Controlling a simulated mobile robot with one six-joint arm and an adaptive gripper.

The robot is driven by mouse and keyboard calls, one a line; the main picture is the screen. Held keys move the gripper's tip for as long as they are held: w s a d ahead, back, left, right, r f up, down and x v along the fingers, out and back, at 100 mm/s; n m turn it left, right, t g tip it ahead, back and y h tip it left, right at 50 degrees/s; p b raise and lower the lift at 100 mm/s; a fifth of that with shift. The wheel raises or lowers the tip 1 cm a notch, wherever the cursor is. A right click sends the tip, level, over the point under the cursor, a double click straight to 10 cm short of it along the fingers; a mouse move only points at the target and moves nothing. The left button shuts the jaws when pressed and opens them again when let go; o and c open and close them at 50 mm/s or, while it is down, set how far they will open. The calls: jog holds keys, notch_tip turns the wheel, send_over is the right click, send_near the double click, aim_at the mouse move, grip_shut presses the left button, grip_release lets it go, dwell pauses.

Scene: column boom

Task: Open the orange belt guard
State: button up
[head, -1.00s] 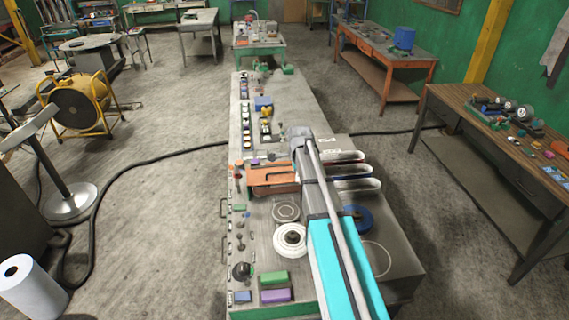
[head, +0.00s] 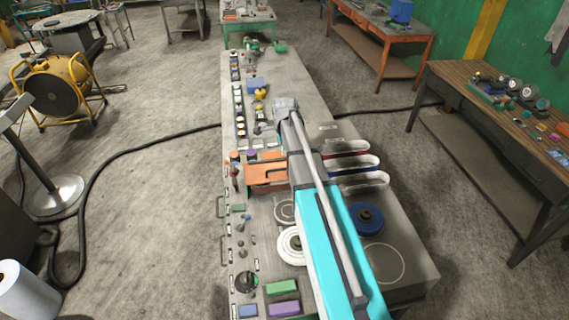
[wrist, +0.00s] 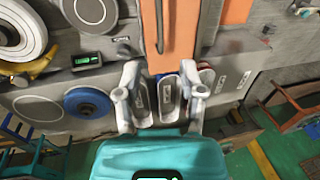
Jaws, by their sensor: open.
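The orange belt guard (head: 265,173) lies on the long grey bench in the head view, just left of my arm. My arm covers its right end. In the wrist view, its orange panel (wrist: 183,30) is at the top centre, ahead of my fingers. My gripper (wrist: 162,75) is open, with its two fingers apart and nothing gripped between them. It appears apart from the guard, though I cannot tell the exact distance. In the head view, I cannot make out my fingers at the far end of my arm.
Long narrow trays (head: 350,163) are right of my arm. A white disc (head: 290,245) and a blue disc (head: 366,218) lie nearer. Small coloured parts line the bench's left edge. Open floor lies left, and a wooden table (head: 500,130) stands right.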

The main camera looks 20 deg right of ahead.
aim_at(283, 169)
jog(key=shift+s+d, duration=0.1)
jog(key=shift+d, duration=0.1)
jog(key=shift+d+f+b, duration=0.1)
jog(key=shift+f+b, duration=0.1)
jog(key=shift+b, duration=0.1)
jog(key=w+f+b, duration=0.1)
jog(key=f+b, duration=0.7)
jog(key=w+f+b, duration=0.1)
jog(key=f+b, duration=0.4)
jog(key=shift+w+d, duration=0.25)
jog(key=shift+w, duration=0.05)
dwell(0.4)
dwell(0.3)
